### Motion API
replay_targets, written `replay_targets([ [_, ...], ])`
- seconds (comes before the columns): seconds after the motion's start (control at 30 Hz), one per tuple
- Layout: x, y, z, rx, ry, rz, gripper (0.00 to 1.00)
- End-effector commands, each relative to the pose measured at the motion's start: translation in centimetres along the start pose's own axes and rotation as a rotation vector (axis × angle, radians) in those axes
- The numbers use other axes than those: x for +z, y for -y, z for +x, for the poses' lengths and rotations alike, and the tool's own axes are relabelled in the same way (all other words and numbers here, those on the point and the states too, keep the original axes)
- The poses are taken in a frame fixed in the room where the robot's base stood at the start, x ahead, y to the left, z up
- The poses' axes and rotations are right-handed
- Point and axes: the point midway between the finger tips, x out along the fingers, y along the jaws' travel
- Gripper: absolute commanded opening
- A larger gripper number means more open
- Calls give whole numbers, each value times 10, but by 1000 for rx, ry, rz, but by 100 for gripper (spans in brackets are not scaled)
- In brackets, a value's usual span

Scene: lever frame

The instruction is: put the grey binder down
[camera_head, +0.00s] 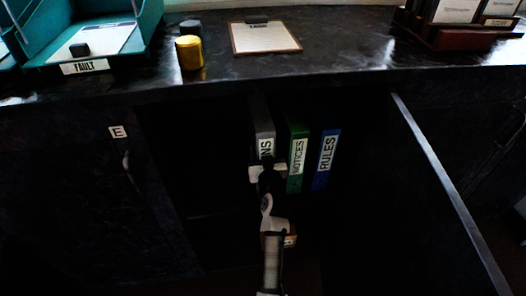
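The grey binder (263,122) is upright inside the open cupboard, at the left of a green binder (298,157) labelled NOTICES and a blue binder (326,160) labelled RULES. Its white label ends in "NS"; the rest is hidden. My gripper (267,171) is at the lower part of the grey binder's spine and covers it. Pale finger parts show on both sides of the gripper's dark middle. I cannot tell whether they press on the binder, or whether its hidden bottom rests on the cupboard floor.
An open cupboard door (445,185) stands out at the right. A closed door marked E (118,132) is at the left. The dark counter (345,60) above holds a teal tray (150,25) labelled FAULT, a yellow cylinder (190,53) and a clipboard (265,38). The cupboard's left side looks empty.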

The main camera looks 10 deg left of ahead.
Motion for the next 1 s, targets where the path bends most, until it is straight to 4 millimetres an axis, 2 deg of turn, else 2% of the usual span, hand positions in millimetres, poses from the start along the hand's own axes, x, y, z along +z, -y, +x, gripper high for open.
replay_targets([
  [0.27, 0, 1, 0, -1, -5, 1, 11],
  [0.3, 1, 1, 0, -2, 0, 0, 58],
  [0.43, 1, 1, 0, -2, 1, 0, 74],
  [0.77, 0, 1, -1, -2, 1, 0, 74],
  [0.87, 2, 0, -9, -1, 3, -2, 74],
  [1.0, 2, 0, -30, -2, 3, -1, 74],
])
